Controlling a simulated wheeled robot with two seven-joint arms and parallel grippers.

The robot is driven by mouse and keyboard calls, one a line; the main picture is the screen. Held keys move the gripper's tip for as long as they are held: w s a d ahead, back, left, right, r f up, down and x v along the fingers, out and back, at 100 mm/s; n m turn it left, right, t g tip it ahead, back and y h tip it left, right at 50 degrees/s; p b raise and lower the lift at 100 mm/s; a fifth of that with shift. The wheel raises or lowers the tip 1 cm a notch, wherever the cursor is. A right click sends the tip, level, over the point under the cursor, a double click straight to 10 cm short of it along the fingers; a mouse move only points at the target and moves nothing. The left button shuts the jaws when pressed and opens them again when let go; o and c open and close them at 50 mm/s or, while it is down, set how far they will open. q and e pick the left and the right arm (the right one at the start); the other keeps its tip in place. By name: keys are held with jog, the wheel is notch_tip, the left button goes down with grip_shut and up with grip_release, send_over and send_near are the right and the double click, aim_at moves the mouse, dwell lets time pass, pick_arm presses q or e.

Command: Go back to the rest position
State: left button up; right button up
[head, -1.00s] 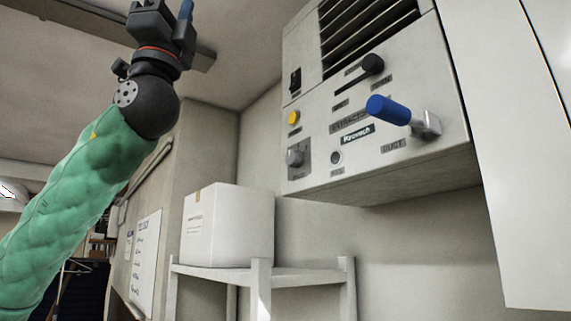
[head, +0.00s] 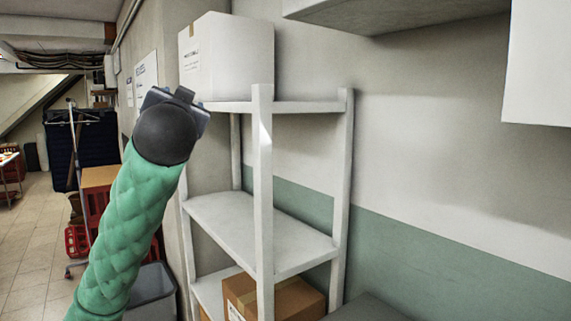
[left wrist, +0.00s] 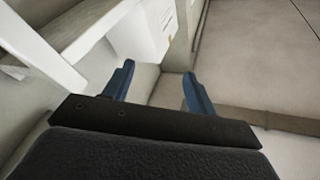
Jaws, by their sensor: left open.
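My right gripper is in neither view.
A white shelf rack (head: 263,190) stands close to the right of my left arm, with a white box (head: 235,58) on top and a cardboard box (head: 290,298) low down. A grey bin (head: 152,290) is beside the arm. Open tiled floor (head: 28,240) lies at the left.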

pick_arm(q)
notch_tip(320, 180, down, 24)
jog(key=w+d+g+h, duration=0.1)
jog(key=d+g+h, duration=0.1)
jog(key=g+h, duration=0.25)
jog(key=s+d+f+g, duration=0.15)
jog(key=s+f, duration=0.25)
jog(key=f, duration=0.8)
jog(key=s+f+g, duration=0.3)
jog(key=f, duration=1)
jog(key=s+d+f+n+g+h, duration=0.1)
jog(key=s+f+g, duration=0.8)
jog(key=s+f, duration=2.5)
jog(key=shift+s+d+g, duration=0.2)
jog(key=shift+s+g, duration=0.2)
